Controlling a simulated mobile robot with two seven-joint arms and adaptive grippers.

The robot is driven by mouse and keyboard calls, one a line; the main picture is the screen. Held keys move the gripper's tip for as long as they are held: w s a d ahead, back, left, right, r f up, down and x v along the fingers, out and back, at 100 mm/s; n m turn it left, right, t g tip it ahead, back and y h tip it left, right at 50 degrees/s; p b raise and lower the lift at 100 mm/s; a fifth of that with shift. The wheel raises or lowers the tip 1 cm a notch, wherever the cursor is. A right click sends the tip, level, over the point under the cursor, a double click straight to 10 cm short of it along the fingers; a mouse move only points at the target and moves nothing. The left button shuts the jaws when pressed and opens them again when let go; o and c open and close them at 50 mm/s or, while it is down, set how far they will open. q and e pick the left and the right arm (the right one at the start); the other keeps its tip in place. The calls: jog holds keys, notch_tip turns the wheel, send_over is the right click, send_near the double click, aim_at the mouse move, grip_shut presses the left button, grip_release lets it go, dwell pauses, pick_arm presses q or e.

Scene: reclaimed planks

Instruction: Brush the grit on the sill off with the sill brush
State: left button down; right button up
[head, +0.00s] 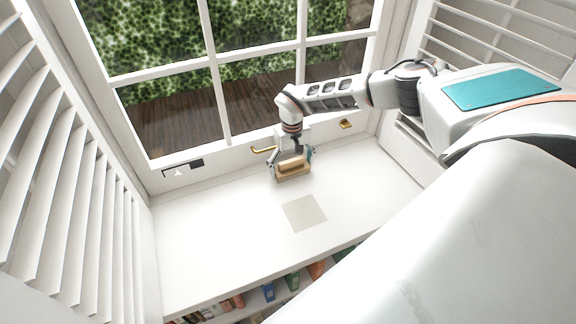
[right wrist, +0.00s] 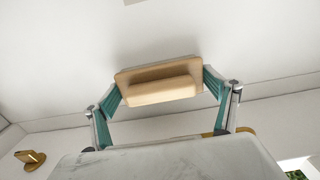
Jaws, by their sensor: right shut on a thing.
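The sill brush (head: 292,168) is a pale wooden block with a raised grip on top. My right gripper (head: 291,161) is shut on it, a finger at each end. In the right wrist view the brush (right wrist: 160,88) sits between the teal finger pads; its bristles are hidden underneath. I cannot tell whether it touches the white sill (head: 210,240). The grit (head: 304,213) shows as a flat beige square patch on the sill, nearer the front edge than the brush and apart from it. A sliver of this patch shows at the top of the right wrist view. My left gripper is out of view.
The window frame (head: 225,140) with brass fittings (head: 264,150) stands close behind the gripper. Louvred shutters (head: 55,170) flank the sill on both sides. Books (head: 268,290) stand on a shelf below the front edge. The sill's left part is clear.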

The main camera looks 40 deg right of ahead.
aim_at(301, 157)
jog(key=shift+s+d+p, duration=0.15)
jog(key=shift+s+d, duration=0.1)
jog(key=shift+d, duration=0.6)
jog(key=shift+s+d+p, duration=0.15)
jog(key=shift+s+d, duration=0.1)
jog(key=shift+d, duration=0.55)
jog(key=shift+s+d+r, duration=0.1)
jog(key=shift+s+d, duration=0.05)
jog(key=shift+d, duration=0.6)
jog(key=shift+s+d, duration=0.15)
jog(key=shift+d, duration=0.55)
pick_arm(q)
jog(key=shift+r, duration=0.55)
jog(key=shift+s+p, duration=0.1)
jog(key=shift+p, duration=0.2)
pick_arm(e)
jog(key=shift+r, duration=0.1)
notch_tip(301, 157, up, 4)
jog(key=p, duration=0.4)
jog(key=shift+r, duration=0.15)
jog(key=shift+w+r, duration=0.1)
jog(key=shift+r, duration=0.45)
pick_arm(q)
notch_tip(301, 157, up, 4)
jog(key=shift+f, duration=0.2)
pick_arm(e)
jog(key=shift+r, duration=0.2)
